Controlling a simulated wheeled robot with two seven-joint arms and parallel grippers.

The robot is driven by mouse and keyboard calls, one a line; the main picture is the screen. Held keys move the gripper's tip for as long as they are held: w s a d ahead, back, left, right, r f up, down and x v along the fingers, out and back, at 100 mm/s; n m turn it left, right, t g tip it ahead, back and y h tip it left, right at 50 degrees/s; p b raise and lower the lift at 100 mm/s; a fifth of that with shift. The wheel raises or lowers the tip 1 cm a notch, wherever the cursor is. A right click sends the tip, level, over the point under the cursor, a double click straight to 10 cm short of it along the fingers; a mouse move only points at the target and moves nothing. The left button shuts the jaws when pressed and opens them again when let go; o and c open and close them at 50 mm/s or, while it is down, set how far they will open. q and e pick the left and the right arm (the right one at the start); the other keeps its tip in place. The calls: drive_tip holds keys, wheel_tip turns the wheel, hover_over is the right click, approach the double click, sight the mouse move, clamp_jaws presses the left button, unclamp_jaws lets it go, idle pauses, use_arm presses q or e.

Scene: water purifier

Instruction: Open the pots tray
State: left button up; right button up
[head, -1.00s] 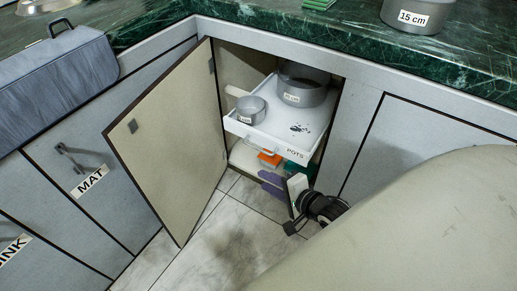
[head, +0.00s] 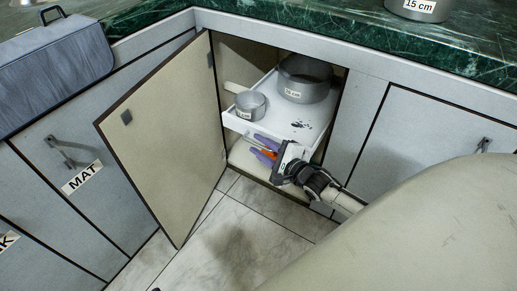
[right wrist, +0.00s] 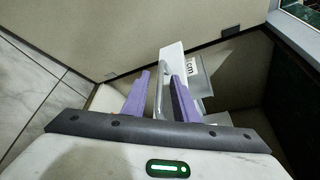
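The white pots tray (head: 246,128) sits inside the open cabinet, pulled partly out. A small grey pot (head: 250,105) and a larger grey pot (head: 305,80) stand in it. My right gripper (head: 264,147) is at the tray's front, its purple fingers apart. In the right wrist view the fingers (right wrist: 161,98) stand on either side of a pale, handle-like part of the tray (right wrist: 155,92); whether they touch it I cannot tell. The gripper hides the tray's label in the head view. My left gripper is not in view.
The cabinet door (head: 165,140) stands wide open to the left of the tray. The green marble counter (head: 340,32) runs above, with a pot (head: 418,8) on it. The tiled floor (head: 250,235) in front is clear.

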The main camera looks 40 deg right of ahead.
drive_tip(key=shift+w+f, duration=0.1)
drive_tip(key=shift+w, duration=0.2)
clamp_jaws()
idle(1.3)
